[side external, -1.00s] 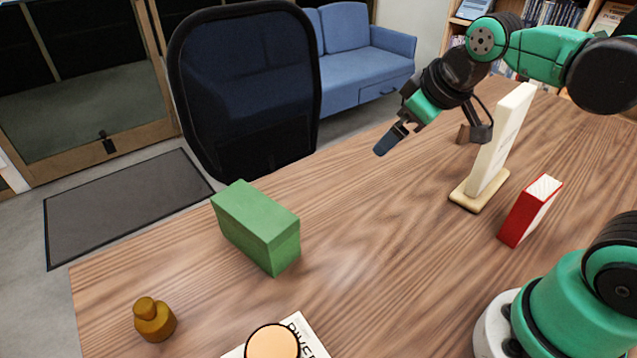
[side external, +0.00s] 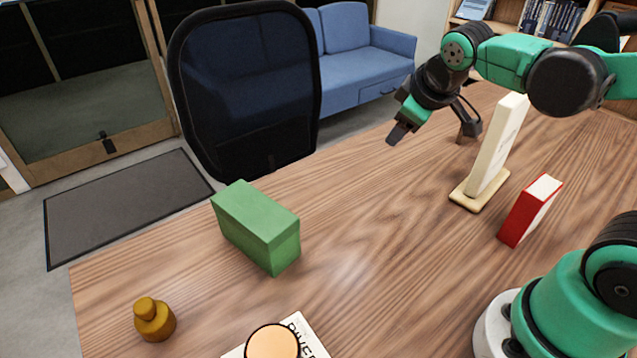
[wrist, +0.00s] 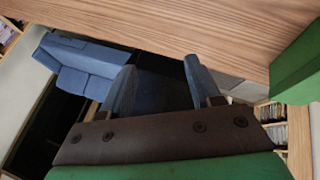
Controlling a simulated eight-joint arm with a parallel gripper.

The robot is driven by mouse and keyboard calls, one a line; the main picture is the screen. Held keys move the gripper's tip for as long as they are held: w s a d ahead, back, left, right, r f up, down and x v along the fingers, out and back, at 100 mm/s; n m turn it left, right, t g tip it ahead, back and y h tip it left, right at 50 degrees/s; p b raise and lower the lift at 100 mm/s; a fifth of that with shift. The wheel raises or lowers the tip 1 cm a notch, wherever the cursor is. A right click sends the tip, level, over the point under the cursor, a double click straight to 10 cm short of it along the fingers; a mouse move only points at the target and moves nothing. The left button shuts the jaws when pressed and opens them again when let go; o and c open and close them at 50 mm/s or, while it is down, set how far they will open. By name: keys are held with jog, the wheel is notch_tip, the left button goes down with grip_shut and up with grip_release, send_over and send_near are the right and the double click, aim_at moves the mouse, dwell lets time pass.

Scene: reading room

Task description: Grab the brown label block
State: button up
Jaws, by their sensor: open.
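A small brown block (side external: 460,139) stands on the wooden table behind the white upright book, at the back of the side view. It is mostly hidden by a dark part of my wrist, so I cannot see a label on it. My gripper (side external: 397,134) is above the back edge of the table, to the left of the block and apart from it. In the wrist view my gripper (wrist: 157,85) shows its two fingers apart with nothing between them. The brown block does not show in the wrist view.
A white book (side external: 497,150) stands upright on a pale base, beside a red book (side external: 530,210). A green box (side external: 257,226) sits left, with a mustard-coloured knobbed object (side external: 154,320) near the corner. An orange disc (side external: 271,342) lies on a book in front. The table's middle is clear.

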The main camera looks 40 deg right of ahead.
jog(key=w+d+n+g+h, duration=0.2)
jog(key=w+d+n+h, duration=0.25)
jog(key=d, duration=0.55)
jog(key=d+f+n+g+h, duration=0.2)
jog(key=d+f, duration=0.1)
jog(key=d, duration=0.2)
jog(key=d+f+n+g+h, duration=0.2)
jog(key=d+f+n, duration=0.1)
jog(key=d, duration=0.3)
jog(key=d+f+n+g+h, duration=0.2)
jog(key=d+f, duration=0.2)
jog(key=d, duration=0.2)
jog(key=shift+w+f+g, duration=0.1)
jog(key=shift+f+g, duration=0.25)
jog(key=shift+g, duration=0.05)
jog(key=shift+d+f+n, duration=0.15)
jog(key=shift+d+n, duration=0.05)
jog(key=shift+n, duration=0.05)
jog(key=shift+x, duration=2.75)
jog(key=shift+a, duration=0.1)
grip_shut()
